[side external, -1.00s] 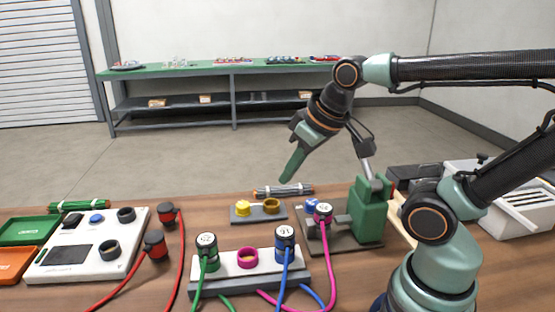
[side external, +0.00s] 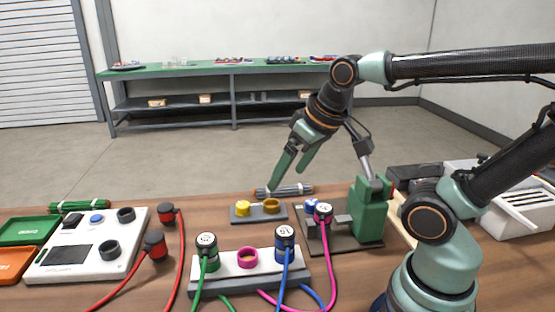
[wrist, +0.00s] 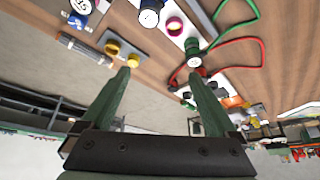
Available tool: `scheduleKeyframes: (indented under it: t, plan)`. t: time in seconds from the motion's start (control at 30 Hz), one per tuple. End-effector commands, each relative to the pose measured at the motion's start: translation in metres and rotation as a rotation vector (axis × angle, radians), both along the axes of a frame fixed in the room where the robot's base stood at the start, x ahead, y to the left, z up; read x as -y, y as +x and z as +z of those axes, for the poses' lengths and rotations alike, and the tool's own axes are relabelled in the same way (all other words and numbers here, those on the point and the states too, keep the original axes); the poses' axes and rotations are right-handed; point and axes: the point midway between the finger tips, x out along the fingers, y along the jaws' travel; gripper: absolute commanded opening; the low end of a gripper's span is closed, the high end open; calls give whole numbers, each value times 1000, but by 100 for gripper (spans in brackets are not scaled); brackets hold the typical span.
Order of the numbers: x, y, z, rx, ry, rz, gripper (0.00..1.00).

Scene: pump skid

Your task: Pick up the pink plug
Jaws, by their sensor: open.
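The pink plug (side external: 323,213) has a white labelled cap and a pink cable. It stands upright at the front of the green pump fixture (side external: 370,212) on a dark base plate. In the wrist view, a white-capped plug at the top left edge, partly cut off, appears to be the pink plug (wrist: 83,5). My gripper (side external: 286,179) is open and empty, above and behind the table items, up and to the left of the pink plug. Its two green fingers also show spread apart in the wrist view (wrist: 159,73).
A white block with a pink ring socket (side external: 247,258) holds a green plug (side external: 206,248) and a blue plug (side external: 285,243). A grey block with yellow (side external: 243,209) and brown rings lies behind it. Red plugs (side external: 155,243) stand left, near a white panel (side external: 85,262).

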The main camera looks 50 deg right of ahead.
Motion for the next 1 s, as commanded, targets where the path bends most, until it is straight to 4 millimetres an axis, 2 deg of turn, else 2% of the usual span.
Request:
scheduleKeyframes:
  t: [0.27, 0.4, 0.53, 0.7, 0.87, 1.0]
  plan:
    - [73, 11, -27, -192, 148, -545, 94]
    - [114, 9, -47, -283, 225, -860, 94]
    - [144, 4, -63, -345, 276, -1090, 94]
    - [164, -2, -76, -386, 310, -1254, 94]
    - [167, -4, -90, -396, 315, -1285, 94]
    - [166, -4, -114, -398, 316, -1282, 94]
